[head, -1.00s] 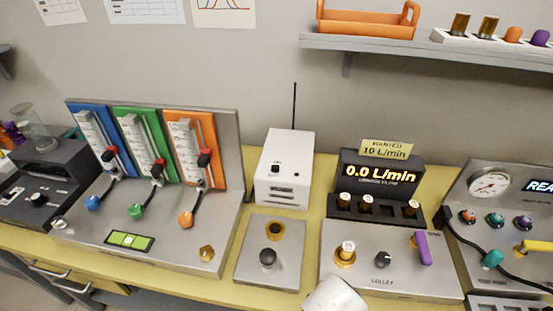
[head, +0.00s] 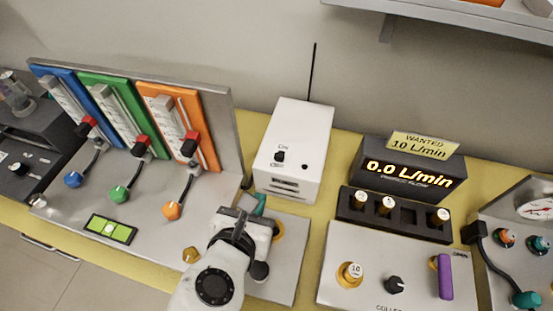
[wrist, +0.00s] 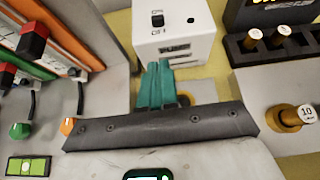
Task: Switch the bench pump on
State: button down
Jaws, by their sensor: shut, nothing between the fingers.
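A white box (head: 295,150) that looks like the bench pump stands at the back of the yellow bench. It has a small black switch (head: 280,157) with labels above and below it. In the wrist view the switch (wrist: 158,20) sits between ON and OFF markings; I cannot tell for sure which way it is set. My gripper (head: 259,202) is shut and empty, low in front of the box and apart from the switch. Its teal fingers (wrist: 156,85) point toward the box's front face in the wrist view.
A display (head: 410,172) reads 0.0 L/min, under a sign saying WANTED 10 L/min. A panel with blue, green and orange sliders (head: 135,125) stands left. A collet panel (head: 400,275) with a purple lever (head: 445,277) lies right. A metal plate (head: 285,287) lies under my gripper.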

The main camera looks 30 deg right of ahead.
send_near(279, 159)
jog(key=f, duration=0.2)
jog(key=w+d+f, duration=0.1)
jog(key=shift+f, duration=0.3)
jog(key=shift+w+d+r+p, duration=0.1)
jog(key=shift+w+d+p, duration=0.3)
jog(key=shift+w+d, duration=1)
jog(key=shift+w, duration=0.05)
